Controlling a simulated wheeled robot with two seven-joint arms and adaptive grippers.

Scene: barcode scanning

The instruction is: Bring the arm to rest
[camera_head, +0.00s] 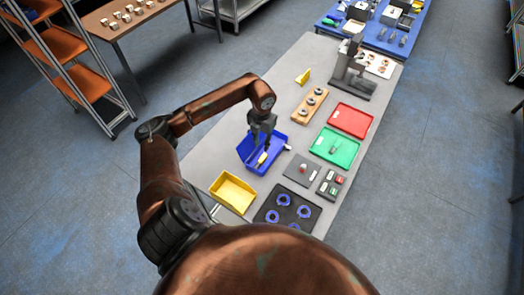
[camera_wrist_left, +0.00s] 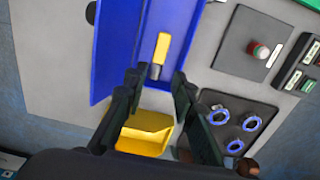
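My left gripper (camera_head: 261,140) hangs over the blue tray (camera_head: 247,152) on the grey table. In the left wrist view its two dark fingers (camera_wrist_left: 157,82) stand apart with nothing between them. A small yellow item with a grey end (camera_head: 262,159) lies in the blue tray, just below the fingers. It also shows in the left wrist view (camera_wrist_left: 161,48), beyond the fingertips and apart from them. My left arm is bent, reaching out over the table from the left. My right gripper is not in view.
A yellow bin (camera_head: 233,192) and a black plate with blue rings (camera_head: 271,213) are nearer. A button box (camera_head: 302,170), green tray (camera_head: 335,147), red tray (camera_head: 349,120), wooden block with round parts (camera_head: 310,104) and grey stand (camera_head: 350,75) also occupy the table. Bare tabletop shows along its left side.

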